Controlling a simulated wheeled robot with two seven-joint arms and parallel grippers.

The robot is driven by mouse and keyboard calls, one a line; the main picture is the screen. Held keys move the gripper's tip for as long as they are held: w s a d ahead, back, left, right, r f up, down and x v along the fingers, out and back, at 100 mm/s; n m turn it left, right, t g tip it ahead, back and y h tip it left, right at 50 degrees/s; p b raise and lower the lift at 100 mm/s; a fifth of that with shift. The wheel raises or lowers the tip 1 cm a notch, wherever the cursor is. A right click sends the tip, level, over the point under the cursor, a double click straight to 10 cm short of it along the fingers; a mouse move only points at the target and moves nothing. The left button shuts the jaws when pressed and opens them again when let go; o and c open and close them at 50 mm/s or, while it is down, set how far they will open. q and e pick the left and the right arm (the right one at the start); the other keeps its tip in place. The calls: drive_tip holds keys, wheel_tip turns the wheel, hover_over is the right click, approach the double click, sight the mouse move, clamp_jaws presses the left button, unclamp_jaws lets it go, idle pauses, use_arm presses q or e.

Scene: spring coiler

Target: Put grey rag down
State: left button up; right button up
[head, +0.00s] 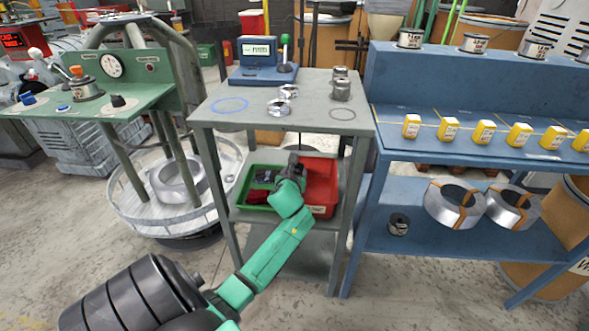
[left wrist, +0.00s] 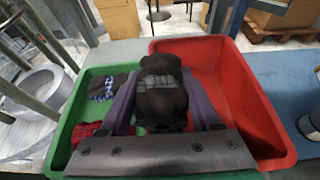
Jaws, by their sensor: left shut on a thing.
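My left gripper (left wrist: 162,98) is shut on a dark grey rag (left wrist: 162,82), which bunches up between the two fingers. In the head view my left gripper (head: 293,168) reaches in over the middle shelf of the grey stand. There a green bin (left wrist: 92,85) stands on the left and a red bin (left wrist: 262,118) on the right, side by side. The held rag is above the line where the bins meet; its lower edge is hidden by the gripper. A dark and blue checked rag (left wrist: 103,86) and a red checked rag (left wrist: 88,130) lie in the green bin. My right gripper is out of view.
The stand's top (head: 310,108) is above my arm, with a blue gauge (head: 262,75), metal rings and weights on it. A blue bench (head: 385,215) is close on the right. A green coiler table (head: 120,98) is on the left. The red bin's visible floor is empty.

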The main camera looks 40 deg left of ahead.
use_arm(q)
drive_tip(key=o, duration=1.5)
drive_tip(key=shift+c, duration=0.2)
drive_tip(key=shift+r, duration=0.15)
drive_tip(key=shift+s+d+r+p, duration=0.4)
drive_tip(key=shift+s+r, duration=0.15)
drive_tip(key=shift+r, duration=0.05)
drive_tip(key=shift+s+d+r+p, duration=0.4)
drive_tip(key=shift+s+r, duration=0.1)
drive_tip(key=shift+r, duration=0.05)
drive_tip(key=p+v, duration=0.2)
drive_tip(key=v, duration=0.7)
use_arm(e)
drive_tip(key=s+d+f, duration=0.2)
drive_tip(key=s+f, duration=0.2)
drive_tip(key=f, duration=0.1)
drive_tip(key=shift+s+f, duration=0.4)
use_arm(q)
drive_tip(key=shift+d+f, duration=0.1)
drive_tip(key=shift+f, duration=0.05)
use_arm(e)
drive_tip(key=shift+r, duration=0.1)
